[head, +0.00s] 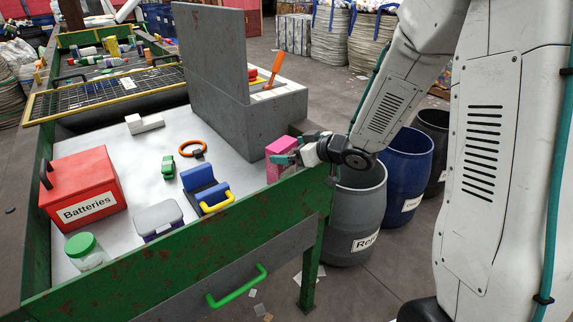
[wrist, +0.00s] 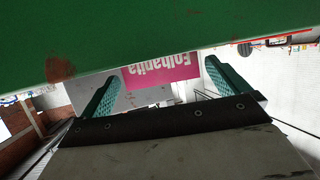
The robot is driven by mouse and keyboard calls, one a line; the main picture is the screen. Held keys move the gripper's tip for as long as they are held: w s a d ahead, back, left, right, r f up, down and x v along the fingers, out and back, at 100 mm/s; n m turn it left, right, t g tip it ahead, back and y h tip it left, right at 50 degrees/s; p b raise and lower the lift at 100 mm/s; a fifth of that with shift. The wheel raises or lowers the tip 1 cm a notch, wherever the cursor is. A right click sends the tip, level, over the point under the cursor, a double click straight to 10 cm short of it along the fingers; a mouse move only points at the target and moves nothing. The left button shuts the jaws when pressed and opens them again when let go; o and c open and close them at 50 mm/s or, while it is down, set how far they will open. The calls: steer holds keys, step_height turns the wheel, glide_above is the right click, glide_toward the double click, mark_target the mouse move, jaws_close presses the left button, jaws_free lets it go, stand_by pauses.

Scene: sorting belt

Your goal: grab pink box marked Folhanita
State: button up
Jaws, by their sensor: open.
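The pink box (head: 279,170) stands at the right end of the grey sorting surface, just inside the green side rail. Its Folhanita label is upside down in the wrist view (wrist: 160,68). My gripper (head: 293,152) reaches over the rail from the right and is right at the box. In the wrist view its two green fingers (wrist: 163,76) are apart, with the box showing between and beyond them. I cannot tell whether either finger touches the box. The fingers and wrist hide part of the box in the head view.
The green rail (head: 180,262) runs along the front and fills the top of the wrist view (wrist: 150,35). A grey upright panel (head: 213,60) stands behind the box. A blue clamp-like item (head: 200,183), orange ring (head: 193,149) and red Batteries box (head: 82,188) lie left. Barrels (head: 352,215) stand right.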

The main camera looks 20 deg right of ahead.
mark_target(284, 147)
steer(key=x, duration=0.4)
steer(key=shift+w+r, duration=0.15)
steer(key=c, duration=1.1)
steer(key=shift+r, duration=0.15)
